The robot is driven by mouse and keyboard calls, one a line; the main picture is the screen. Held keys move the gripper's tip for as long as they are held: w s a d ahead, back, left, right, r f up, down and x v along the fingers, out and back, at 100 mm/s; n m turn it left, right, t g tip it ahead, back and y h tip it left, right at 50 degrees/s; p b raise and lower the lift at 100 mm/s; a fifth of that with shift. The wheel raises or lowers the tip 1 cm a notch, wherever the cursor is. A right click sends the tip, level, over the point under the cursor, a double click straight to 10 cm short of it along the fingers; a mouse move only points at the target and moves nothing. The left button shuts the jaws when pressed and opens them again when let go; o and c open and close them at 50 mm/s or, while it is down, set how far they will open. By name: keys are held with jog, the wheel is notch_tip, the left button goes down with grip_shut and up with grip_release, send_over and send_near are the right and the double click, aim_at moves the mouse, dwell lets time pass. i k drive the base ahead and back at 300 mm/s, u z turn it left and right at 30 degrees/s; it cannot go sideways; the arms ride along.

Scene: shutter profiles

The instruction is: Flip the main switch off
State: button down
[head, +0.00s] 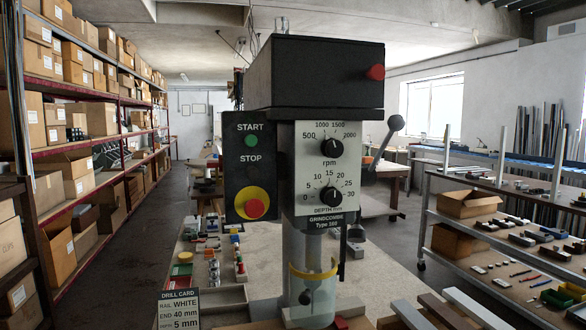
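A drill press (315,80) with a black head stands in the middle of the head view. A red knob (376,72) sits on the right part of its top housing; no label shows by it, and I cannot tell its setting. The black panel at left has a green START button (251,141) and a red STOP button (256,208) on a yellow round base. The white panel has an rpm dial (331,147) and a depth dial (330,196). No part is labelled as main switch. My gripper is not in view.
A grey ball-ended lever (396,122) sticks out at right. A clear guard with a yellow band (313,272) surrounds the chuck. A drill card (179,309) stands at front left. Profiles (440,312) lie at front right. Box shelves (75,150) and a parts rack (500,225) flank the machine.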

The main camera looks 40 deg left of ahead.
aim_at(210, 164)
jog(key=z, duration=0.05)
jog(key=k, duration=0.6)
jog(key=u, duration=1.9)
jog(key=i, duration=1)
jog(key=z, duration=2.45)
jog(key=k, duration=0.35)
jog(key=z, duration=0.15)
